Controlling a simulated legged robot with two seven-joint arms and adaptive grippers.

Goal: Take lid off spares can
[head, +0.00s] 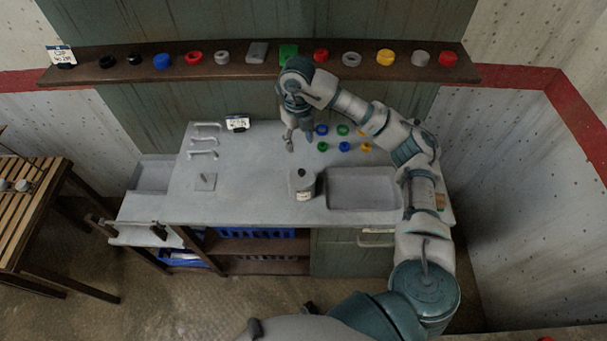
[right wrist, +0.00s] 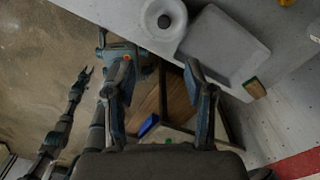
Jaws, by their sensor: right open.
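The spares can (head: 302,190) is a pale grey round can with a small label, standing upright on the bench left of a sunken tray. Its lid (head: 296,175) is on and has a dark knob (head: 301,172). In the right wrist view the lid (right wrist: 150,23) shows at the top with its knob (right wrist: 164,21). My right gripper (head: 299,142) is open and empty, above the bench behind the can and apart from it. Its spread fingers (right wrist: 150,72) fill the right wrist view. My left gripper (right wrist: 84,74) shows small there, too small to judge.
The sunken tray (head: 363,205) looks empty. Several coloured rings, such as a green one (head: 322,146), lie behind it. Grey handles (head: 203,142) and a flat plate (head: 205,182) lie at the left. A shelf (head: 230,72) behind holds several coloured parts. Bench between plate and can is clear.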

